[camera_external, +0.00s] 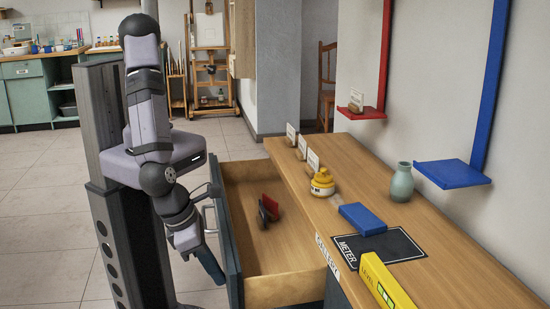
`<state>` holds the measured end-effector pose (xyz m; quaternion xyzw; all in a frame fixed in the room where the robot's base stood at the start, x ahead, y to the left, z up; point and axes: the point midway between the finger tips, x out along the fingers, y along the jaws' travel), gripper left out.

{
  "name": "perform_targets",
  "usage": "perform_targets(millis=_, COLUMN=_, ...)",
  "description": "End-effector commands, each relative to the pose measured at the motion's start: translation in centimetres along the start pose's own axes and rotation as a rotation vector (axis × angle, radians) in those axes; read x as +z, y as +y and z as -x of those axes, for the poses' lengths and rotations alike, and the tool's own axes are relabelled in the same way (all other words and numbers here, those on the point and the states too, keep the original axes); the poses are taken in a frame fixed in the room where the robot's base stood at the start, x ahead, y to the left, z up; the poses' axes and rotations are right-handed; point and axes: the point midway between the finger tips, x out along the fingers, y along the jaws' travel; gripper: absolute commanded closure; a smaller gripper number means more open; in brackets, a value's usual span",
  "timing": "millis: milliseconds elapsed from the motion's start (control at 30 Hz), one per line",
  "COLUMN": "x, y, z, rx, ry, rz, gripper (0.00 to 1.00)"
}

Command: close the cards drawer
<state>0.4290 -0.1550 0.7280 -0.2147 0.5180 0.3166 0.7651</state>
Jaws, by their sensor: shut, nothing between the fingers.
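One drawer (284,291) stands pulled well out from the wooden counter, with a wooden inside and a dark blue-grey front. Its name cannot be read here, so I cannot tell for sure that it is the cards drawer. A metal handle (206,217) shows on its front. Inside lie a small red item and a dark item (266,208). My gripper (214,270) is shut and empty. It points down in front of the drawer front, on its outer side, below the handle. I cannot tell whether it touches the front.
The counter (459,262) carries a yellow pot (322,184), a blue block (362,219), a dark METER mat (401,246), a grey-green vase (401,183) and a yellow level (386,285). Red (361,113) and blue (452,174) wall shelves hang above.

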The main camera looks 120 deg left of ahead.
Motion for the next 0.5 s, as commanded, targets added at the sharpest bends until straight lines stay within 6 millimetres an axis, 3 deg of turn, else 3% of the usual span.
perform_targets(millis=267, x=3.9, y=0.1, z=-1.2, rx=0.003, ry=-0.001, rz=0.005, gripper=1.0)
perform_targets(millis=500, x=9.5, y=0.2, z=-3.3, rx=0.005, ry=-0.001, rz=0.007, gripper=1.0)
